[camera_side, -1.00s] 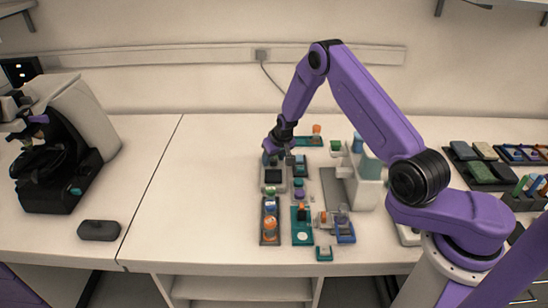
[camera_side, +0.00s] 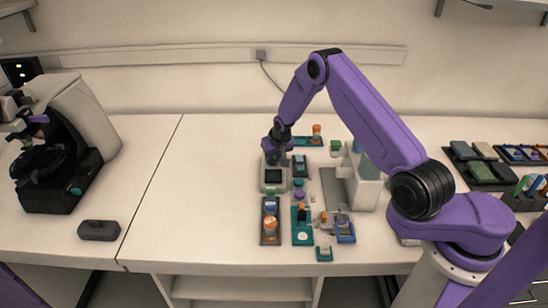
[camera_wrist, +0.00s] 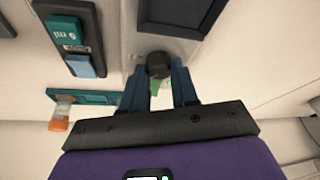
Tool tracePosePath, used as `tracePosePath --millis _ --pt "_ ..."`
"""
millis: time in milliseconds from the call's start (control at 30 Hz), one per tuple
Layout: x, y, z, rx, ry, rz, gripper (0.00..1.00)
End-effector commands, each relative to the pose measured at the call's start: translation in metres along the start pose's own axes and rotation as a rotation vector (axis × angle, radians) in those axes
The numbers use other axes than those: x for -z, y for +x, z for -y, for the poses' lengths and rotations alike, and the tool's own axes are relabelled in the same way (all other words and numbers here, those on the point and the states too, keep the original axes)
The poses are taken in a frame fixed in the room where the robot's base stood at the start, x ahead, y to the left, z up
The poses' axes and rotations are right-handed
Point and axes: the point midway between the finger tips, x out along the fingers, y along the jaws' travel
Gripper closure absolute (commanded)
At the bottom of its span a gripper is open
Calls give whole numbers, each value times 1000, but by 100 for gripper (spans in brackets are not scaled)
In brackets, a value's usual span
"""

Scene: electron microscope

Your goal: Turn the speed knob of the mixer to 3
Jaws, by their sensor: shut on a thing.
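The mixer (camera_side: 264,173) is a small pale box with a dark square on top, in the middle of the bench. In the wrist view the dark square (camera_wrist: 182,14) shows at the top, with the round dark speed knob (camera_wrist: 158,65) below it. My gripper (camera_wrist: 160,78) is shut on the knob, one blue finger on each side. In the side view my gripper (camera_side: 273,152) is at the far end of the mixer and hides the knob. I cannot read any speed marks or the knob's setting.
A teal tray with an orange-capped vial (camera_side: 317,130) lies behind the mixer. A dark tray with a teal "6 ml" block (camera_wrist: 66,30) is beside it. Trays with an orange bottle (camera_side: 270,224) stand in front, and a pale instrument (camera_side: 366,188) to the right.

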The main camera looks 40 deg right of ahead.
Motion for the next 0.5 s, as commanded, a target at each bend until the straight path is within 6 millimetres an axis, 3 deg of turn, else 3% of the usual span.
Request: tracePosePath --millis 500 --pt "0 0 1 -104 247 -1 100"
